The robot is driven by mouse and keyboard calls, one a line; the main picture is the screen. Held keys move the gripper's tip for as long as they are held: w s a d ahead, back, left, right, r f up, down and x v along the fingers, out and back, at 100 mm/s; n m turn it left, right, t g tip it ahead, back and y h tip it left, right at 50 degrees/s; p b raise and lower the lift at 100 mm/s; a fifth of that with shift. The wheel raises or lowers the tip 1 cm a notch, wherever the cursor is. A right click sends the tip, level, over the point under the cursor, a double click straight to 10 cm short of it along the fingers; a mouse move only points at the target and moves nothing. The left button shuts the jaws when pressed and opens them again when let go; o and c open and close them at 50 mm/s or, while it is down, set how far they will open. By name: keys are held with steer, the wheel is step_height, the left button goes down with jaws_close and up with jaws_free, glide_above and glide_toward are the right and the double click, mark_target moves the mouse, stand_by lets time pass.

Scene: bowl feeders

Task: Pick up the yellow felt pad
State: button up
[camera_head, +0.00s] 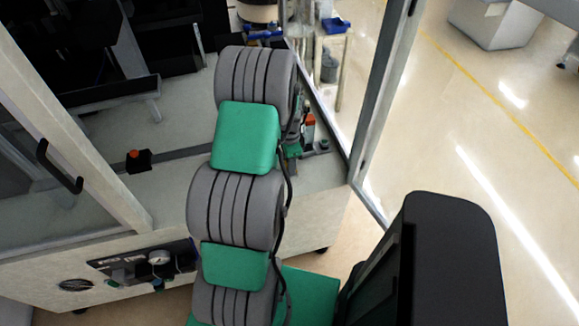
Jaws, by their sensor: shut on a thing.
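The yellow felt pad is not visible in the head view. My grey and green arm fills the middle of the picture and reaches over a machine enclosure's pale worktop (180,195). My gripper is not in view; the arm's own links cover the area beyond and beneath them. Whatever lies behind the arm on the worktop is hidden.
A small black box with an orange button (138,159) sits on the worktop left of the arm. A grey door frame post (385,85) stands on the right. Pressure gauges (159,257) are on the front panel. Open floor (480,130) lies right.

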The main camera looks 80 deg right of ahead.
jaws_close()
steer(key=shift+r, duration=0.1)
steer(key=shift+d+r, duration=0.1)
steer(key=shift+r, duration=0.2)
steer(key=r, duration=0.2)
steer(key=r+b, duration=0.1)
steer(key=shift+s+a, duration=0.1)
steer(key=shift+a, duration=0.15)
steer(key=s+a+r+b, duration=0.1)
steer(key=s+a+r, duration=0.5)
steer(key=a+r, duration=0.3)
steer(key=a, duration=0.3)
steer(key=shift+a+b, duration=0.15)
steer(key=shift+b, duration=0.2)
